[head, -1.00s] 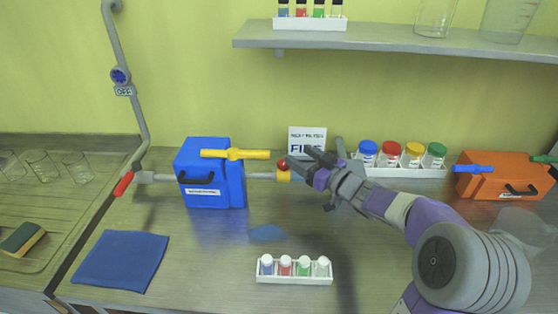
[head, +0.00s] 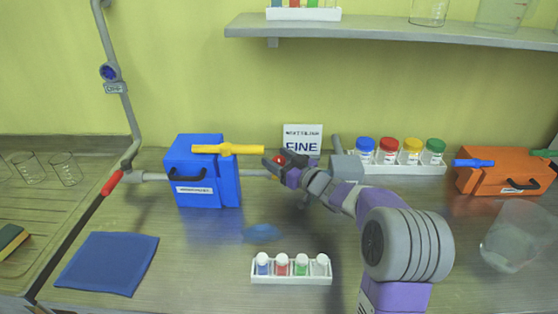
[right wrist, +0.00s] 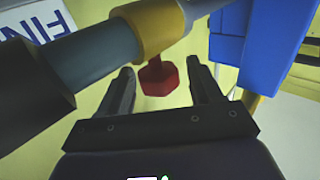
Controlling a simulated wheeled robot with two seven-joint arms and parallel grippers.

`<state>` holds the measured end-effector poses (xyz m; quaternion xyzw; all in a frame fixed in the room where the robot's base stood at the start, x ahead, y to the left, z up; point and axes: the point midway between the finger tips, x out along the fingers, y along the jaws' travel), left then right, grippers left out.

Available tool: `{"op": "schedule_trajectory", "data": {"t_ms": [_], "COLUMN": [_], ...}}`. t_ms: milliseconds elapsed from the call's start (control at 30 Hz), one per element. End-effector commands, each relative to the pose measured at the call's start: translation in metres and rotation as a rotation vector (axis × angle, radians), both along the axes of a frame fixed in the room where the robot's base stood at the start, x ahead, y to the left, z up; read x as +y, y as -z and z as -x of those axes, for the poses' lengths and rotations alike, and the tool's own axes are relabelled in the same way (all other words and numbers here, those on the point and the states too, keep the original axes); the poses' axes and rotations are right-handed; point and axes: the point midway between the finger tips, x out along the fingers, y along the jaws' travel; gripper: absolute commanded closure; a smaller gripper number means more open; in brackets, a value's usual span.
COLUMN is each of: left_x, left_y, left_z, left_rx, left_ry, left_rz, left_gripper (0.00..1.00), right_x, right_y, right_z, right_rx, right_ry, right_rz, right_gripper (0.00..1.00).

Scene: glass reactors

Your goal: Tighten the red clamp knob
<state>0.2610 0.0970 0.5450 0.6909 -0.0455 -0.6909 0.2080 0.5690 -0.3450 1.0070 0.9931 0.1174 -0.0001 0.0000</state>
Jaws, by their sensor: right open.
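The red clamp knob (head: 280,159) is small in the head view, at the right end of the pipe from the blue box. In the right wrist view the red knob (right wrist: 158,78) sticks out from a yellow clamp collar (right wrist: 150,27) around a grey pipe. My right gripper (head: 275,164) is at the knob in the head view and partly hides the collar. In the right wrist view its two fingers stand open on either side of the knob, with gaps visible. My left gripper does not show.
The blue box (head: 203,180) with a yellow handle (head: 227,149) stands left of the gripper. A grey block (head: 347,165) and a rack of coloured-lid jars (head: 400,168) are to the right. A vial rack (head: 291,279) and a blue cloth (head: 108,263) lie in front.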

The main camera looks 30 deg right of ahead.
Motion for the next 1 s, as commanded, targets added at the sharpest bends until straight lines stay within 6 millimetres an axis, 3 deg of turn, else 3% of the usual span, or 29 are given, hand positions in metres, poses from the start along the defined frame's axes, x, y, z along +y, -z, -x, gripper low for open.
{"op": "schedule_trajectory", "data": {"t_ms": [100, 433, 1000], "left_x": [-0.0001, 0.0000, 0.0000], "left_y": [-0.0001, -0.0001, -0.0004], "left_z": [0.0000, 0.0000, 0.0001], "left_rx": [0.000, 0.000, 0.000], "left_ry": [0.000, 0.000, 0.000], "left_rz": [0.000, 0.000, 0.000], "left_gripper": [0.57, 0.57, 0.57], "right_x": [-0.0001, -0.0003, 0.0013], "right_y": [-0.0002, -0.0002, -0.0001], "right_z": [0.0002, 0.0004, 0.0008], "right_rx": [0.000, 0.000, 0.001], "right_ry": [0.000, 0.000, 0.152], "right_rz": [0.000, 0.000, -0.004], "right_gripper": [0.39, 0.87, 0.87]}}
